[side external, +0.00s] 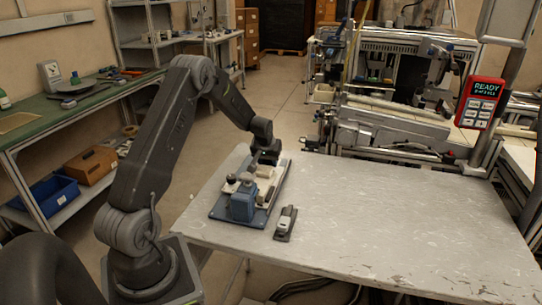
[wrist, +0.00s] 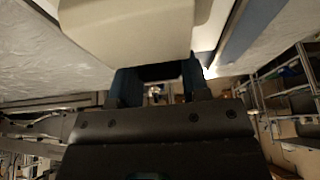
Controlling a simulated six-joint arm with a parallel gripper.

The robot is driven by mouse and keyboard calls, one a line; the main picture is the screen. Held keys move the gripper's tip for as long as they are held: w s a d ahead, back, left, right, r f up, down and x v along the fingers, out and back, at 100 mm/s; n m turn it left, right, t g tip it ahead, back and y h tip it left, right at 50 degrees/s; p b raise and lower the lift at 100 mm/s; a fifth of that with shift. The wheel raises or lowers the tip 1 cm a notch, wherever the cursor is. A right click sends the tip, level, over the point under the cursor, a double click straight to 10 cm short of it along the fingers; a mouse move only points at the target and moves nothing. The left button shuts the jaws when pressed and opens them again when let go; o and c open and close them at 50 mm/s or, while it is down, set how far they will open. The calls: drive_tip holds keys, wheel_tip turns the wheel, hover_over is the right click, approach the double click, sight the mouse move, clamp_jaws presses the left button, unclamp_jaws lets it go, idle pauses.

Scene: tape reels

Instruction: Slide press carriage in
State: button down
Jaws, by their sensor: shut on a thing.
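The press (side external: 242,205) is a blue block on a blue base plate near the left side of the grey table. The cream press carriage (side external: 265,185) lies on the same plate behind and to the right of the block. My gripper (side external: 265,158) is low over the far end of the plate, shut on part of the carriage. In the wrist view a large cream block (wrist: 135,30), seemingly the carriage, fills the top middle, with my gripper's dark fingers (wrist: 157,82) on either side below it. The exact contact is hidden in the side view.
A small black and white tool (side external: 286,223) lies on the table (side external: 390,215) just right of the press. The table's right part is bare. A red box (side external: 480,103) reading READY hangs at the right. A large machine (side external: 385,130) stands behind the table.

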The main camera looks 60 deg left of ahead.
drive_tip(key=shift+s+d, duration=1.05)
drive_tip(key=shift+d, duration=0.05)
drive_tip(key=c, duration=0.6)
unclamp_jaws()
drive_tip(key=v, duration=1.4)
